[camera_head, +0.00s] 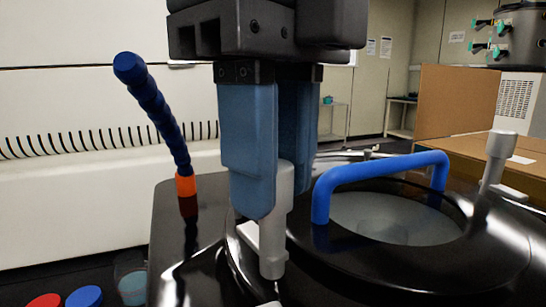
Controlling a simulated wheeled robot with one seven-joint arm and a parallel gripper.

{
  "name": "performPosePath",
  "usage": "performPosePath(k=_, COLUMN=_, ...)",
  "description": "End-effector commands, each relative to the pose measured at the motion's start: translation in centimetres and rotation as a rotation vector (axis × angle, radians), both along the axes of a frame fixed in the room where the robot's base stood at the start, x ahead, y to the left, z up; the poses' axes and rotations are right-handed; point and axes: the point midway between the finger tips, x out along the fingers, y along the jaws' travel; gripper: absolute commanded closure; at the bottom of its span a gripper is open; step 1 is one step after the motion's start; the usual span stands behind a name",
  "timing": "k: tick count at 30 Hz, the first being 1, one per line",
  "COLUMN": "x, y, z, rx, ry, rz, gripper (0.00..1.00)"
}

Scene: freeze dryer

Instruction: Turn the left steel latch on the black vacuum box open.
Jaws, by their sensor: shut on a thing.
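The black vacuum box (170,230) fills the lower middle of the view, with a round black lid and a clear window in it. The left steel latch (273,240) stands upright at the lid's left edge. My gripper (275,195) points down from above, its two blue fingers shut on the upper part of the latch. The nearer finger hides part of the latch; its lower end shows below the fingers. A second steel latch (497,160) stands upright at the lid's right side, with nothing touching it.
A blue handle (385,170) arches over the lid just right of my gripper. A blue jointed hose (155,115) with an orange base rises at the left. Red and blue caps (84,296) lie at the lower left. A cardboard box (455,105) stands behind at the right.

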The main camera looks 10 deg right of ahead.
Motion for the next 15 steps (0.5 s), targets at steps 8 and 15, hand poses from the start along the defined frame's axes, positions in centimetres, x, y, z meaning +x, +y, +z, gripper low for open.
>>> performPosePath(k=8, x=0.09, y=0.05, z=0.12, rx=0.003, ry=-0.003, rz=0.003, gripper=1.0)
performPosePath(k=15, x=0.07, y=0.04, z=0.1, rx=0.002, ry=-0.002, rz=0.002, gripper=0.6)
